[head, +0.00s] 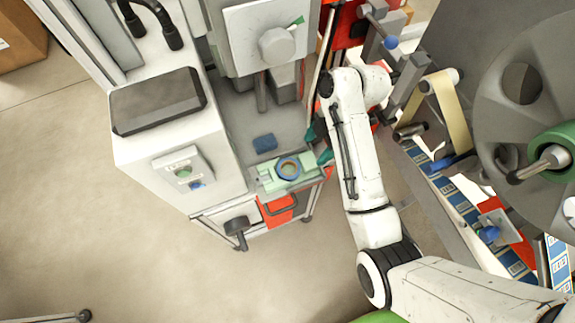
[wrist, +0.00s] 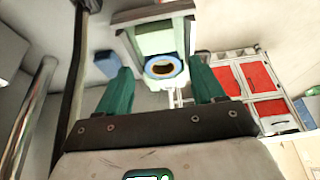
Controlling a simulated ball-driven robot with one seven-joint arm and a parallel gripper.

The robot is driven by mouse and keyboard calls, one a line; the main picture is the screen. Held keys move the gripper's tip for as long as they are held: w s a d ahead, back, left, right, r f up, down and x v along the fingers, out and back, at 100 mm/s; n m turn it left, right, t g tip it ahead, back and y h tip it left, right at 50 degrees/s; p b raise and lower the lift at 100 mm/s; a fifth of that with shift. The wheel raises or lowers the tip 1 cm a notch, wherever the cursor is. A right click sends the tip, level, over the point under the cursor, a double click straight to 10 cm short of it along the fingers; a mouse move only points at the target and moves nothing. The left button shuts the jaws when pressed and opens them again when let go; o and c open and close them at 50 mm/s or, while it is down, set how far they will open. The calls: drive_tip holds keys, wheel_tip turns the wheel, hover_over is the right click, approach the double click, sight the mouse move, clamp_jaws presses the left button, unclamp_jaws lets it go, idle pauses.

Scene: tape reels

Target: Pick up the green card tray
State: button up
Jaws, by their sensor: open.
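The pale green card tray (head: 268,181) sits on the grey shelf at the front of the white machine, near its right corner. A blue-rimmed ring with a tan inside (head: 288,168) lies on it. In the wrist view the tray (wrist: 155,40) is ahead, with the ring (wrist: 163,66) at its near part. My gripper (head: 318,145) has teal fingers and is beside the tray's right end in the head view. In the wrist view my gripper (wrist: 160,70) is open, its fingers apart on either side of the tray's line. I cannot tell whether they touch it.
A small blue block (head: 265,143) lies on the shelf behind the tray. A dark upright pole (head: 322,60) stands close to my gripper. A red drawer (head: 278,210) is below the shelf. A large grey reel machine (head: 520,60) stands at the right. Open floor lies at the left.

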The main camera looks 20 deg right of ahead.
sight(305, 162)
drive_tip(key=shift+p+x, duration=0.65)
drive_tip(key=shift+x, duration=2.85)
drive_tip(key=shift+w, duration=0.1)
drive_tip(key=c, duration=0.9)
drive_tip(key=shift+c, duration=0.2)
